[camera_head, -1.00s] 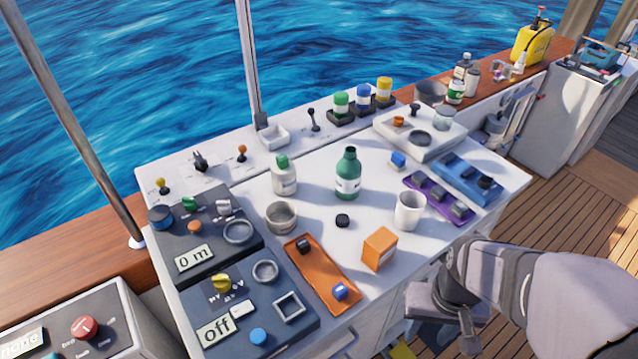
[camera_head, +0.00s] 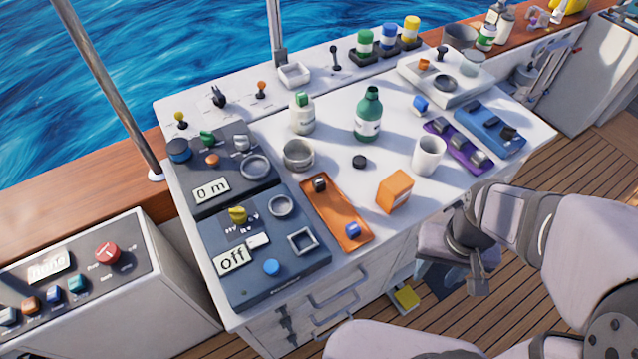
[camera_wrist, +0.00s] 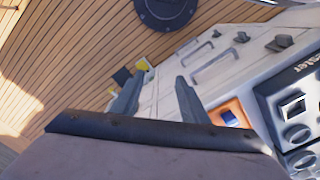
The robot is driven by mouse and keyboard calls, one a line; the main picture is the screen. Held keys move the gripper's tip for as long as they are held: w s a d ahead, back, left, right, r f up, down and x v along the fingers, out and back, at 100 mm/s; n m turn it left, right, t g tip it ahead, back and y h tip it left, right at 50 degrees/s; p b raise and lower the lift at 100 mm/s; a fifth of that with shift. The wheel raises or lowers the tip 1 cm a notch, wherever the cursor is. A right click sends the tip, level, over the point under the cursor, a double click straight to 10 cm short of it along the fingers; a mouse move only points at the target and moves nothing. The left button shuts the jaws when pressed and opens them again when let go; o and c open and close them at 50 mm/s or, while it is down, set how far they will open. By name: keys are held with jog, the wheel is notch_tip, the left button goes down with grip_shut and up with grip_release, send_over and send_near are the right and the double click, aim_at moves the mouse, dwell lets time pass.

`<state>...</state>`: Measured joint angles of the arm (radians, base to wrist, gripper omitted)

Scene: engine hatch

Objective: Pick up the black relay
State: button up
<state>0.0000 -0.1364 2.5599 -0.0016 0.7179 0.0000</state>
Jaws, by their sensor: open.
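A small black block (camera_head: 319,184), which looks like the black relay, sits at the far end of the orange tray (camera_head: 337,214) on the white counter. A blue block (camera_head: 353,229) sits at the tray's near end. Another small black piece (camera_head: 508,132) sits on the blue tray (camera_head: 484,126) at right. My gripper (camera_head: 462,262) is off the counter's front edge, right of the orange tray. In the wrist view my gripper (camera_wrist: 157,90) has its two fingers apart with nothing between them. The orange tray's end (camera_wrist: 228,112) and a blue block show there; the black block cannot be made out.
An orange box (camera_head: 394,191), a white cup (camera_head: 429,155) and a round black cap (camera_head: 359,161) stand right of the tray. A grey can (camera_head: 298,155) is behind it, and a dark control panel (camera_head: 265,245) is at left. Drawer handles (camera_head: 338,287) jut from the front.

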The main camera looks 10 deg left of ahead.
dwell(0.4)
jog(key=shift+c, duration=1.1)
jog(key=shift+w, duration=0.1)
